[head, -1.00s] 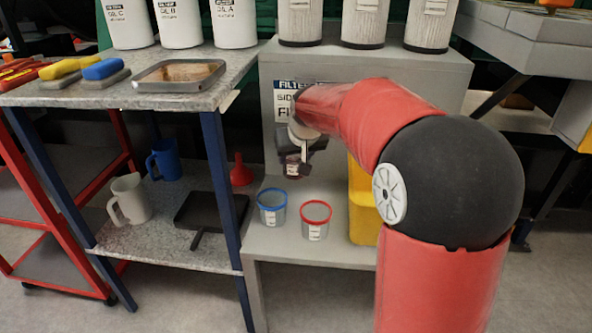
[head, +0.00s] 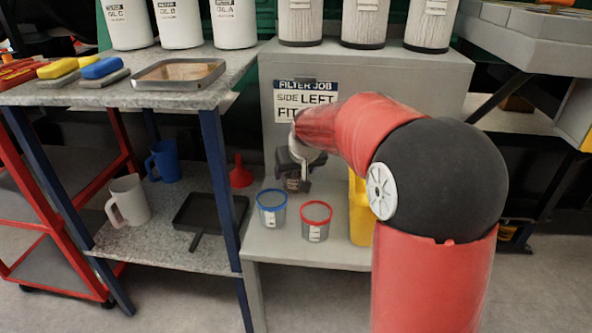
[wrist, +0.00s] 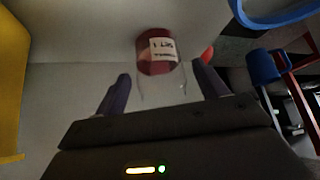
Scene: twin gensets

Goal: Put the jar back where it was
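The jar is clear, with dark red contents and a white label. In the wrist view the jar (wrist: 160,52) is between my gripper's fingers, its clear end toward me. My gripper (wrist: 162,80) is open around it, with a narrow strip of background showing between the glass and each dark finger. In the head view the jar (head: 292,184) is low at the back of the grey bench's lower shelf (head: 275,240), below my gripper (head: 296,172), which partly hides it. I cannot tell whether its base touches the shelf.
A blue-rimmed container (head: 271,209) and a red-rimmed container (head: 316,221) stand in front of the jar. A yellow container (head: 360,212) is to the right.

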